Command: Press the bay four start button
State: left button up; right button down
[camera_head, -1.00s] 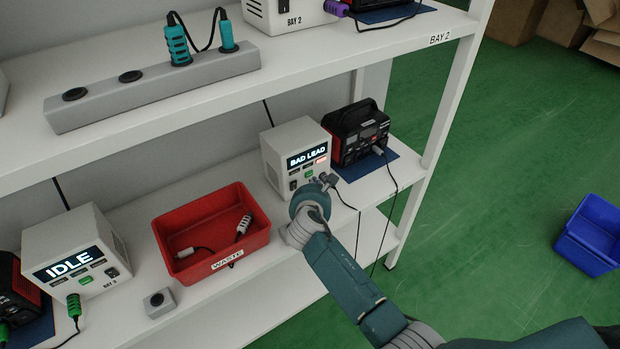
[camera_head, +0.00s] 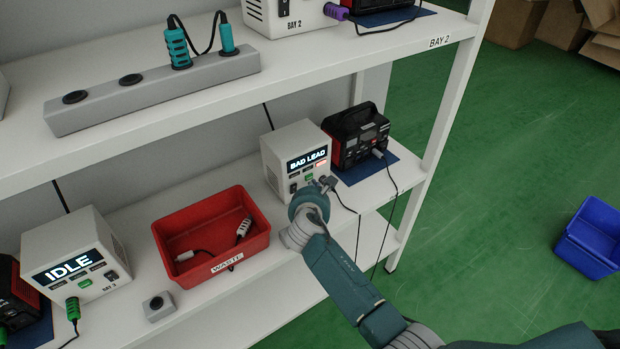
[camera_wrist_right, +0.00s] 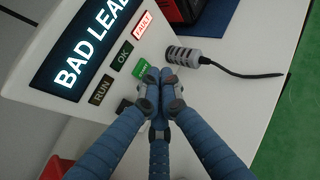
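The white charger (camera_head: 277,160) on the right of the middle shelf shows BAD LEAD on its screen with a red FAULT light lit; its bay label is not readable. Its green start button (camera_wrist_right: 142,68) is in the wrist view, beside the OK and RUN lights, and shows small in the head view (camera_head: 309,177). My right gripper (camera_wrist_right: 159,78) has its fingers together and empty. Its tips are at the button's lower right edge, partly covering it; I cannot tell if they touch. In the head view the right gripper (camera_head: 327,184) is before the charger's front. My left gripper is out of view.
A grey plug (camera_wrist_right: 182,56) with a black cable sits close by the fingertips. A black and red battery unit (camera_head: 357,136) stands right of the charger. A red WASTE bin (camera_head: 212,266) holding leads and an IDLE charger (camera_head: 72,258) are to the left. The upper shelf overhangs.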

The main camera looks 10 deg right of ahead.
dwell(0.5)
jog(key=shift+w+a, duration=0.15)
jog(key=shift+w, duration=0.35)
dwell(0.4)
jog(key=shift+s+r+p, duration=0.15)
jog(key=shift+s+p, duration=0.3)
jog(key=shift+p, duration=0.3)
jog(key=shift+s, duration=0.1)
